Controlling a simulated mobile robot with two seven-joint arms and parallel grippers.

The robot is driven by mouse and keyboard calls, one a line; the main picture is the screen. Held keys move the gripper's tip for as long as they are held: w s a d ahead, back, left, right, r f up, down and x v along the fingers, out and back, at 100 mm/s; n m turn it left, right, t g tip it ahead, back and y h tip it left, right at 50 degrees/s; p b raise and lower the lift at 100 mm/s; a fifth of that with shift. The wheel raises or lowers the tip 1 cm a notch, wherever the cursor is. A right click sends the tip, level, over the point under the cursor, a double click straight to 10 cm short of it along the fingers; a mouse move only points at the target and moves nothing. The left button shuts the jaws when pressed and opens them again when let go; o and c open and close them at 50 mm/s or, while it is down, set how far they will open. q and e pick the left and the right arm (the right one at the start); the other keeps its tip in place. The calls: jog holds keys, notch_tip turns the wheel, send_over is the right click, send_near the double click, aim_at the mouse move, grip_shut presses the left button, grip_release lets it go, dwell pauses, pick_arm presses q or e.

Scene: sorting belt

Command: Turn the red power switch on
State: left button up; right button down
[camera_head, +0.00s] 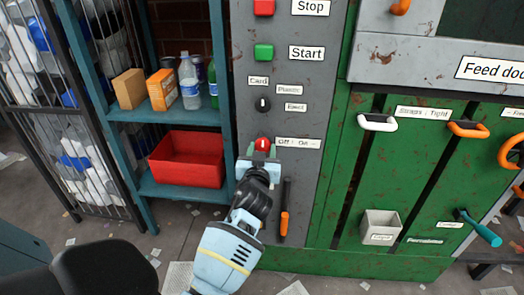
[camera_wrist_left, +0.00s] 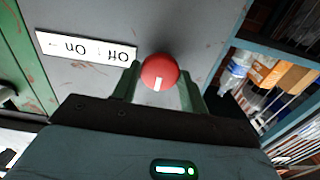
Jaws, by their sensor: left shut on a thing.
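The red power switch (camera_head: 262,144) is a round knob with a white mark, on the grey control panel (camera_head: 318,95) beside a white "Off / On" label (camera_head: 297,143). My left gripper (camera_head: 260,158) is at the switch from below, its fingers shut on the knob. In the left wrist view the red knob (camera_wrist_left: 159,72) sits between the two green fingertips (camera_wrist_left: 160,85), with its white mark pointing toward the gripper body. The label (camera_wrist_left: 86,47) appears upside down there. My right gripper is not in view.
A red Stop button (camera_head: 263,7), a green Start button (camera_head: 263,52) and a black selector knob (camera_head: 262,104) are above the switch. An orange-handled lever (camera_head: 284,222) hangs just right of my left arm. A shelf with a red bin (camera_head: 187,160) stands left.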

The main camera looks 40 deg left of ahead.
pick_arm(q)
jog(key=m+p, duration=0.1)
jog(key=m, duration=0.7)
jog(key=shift+m+p, duration=0.35)
jog(key=shift+m, duration=0.05)
jog(key=m+p, duration=0.1)
jog(key=m, duration=0.3)
jog(key=shift+r+m, duration=0.1)
jog(key=shift+m, duration=0.2)
jog(key=m+p, duration=0.1)
jog(key=m, duration=0.2)
jog(key=shift+m+p, duration=0.35)
jog(key=shift+m, duration=0.45)
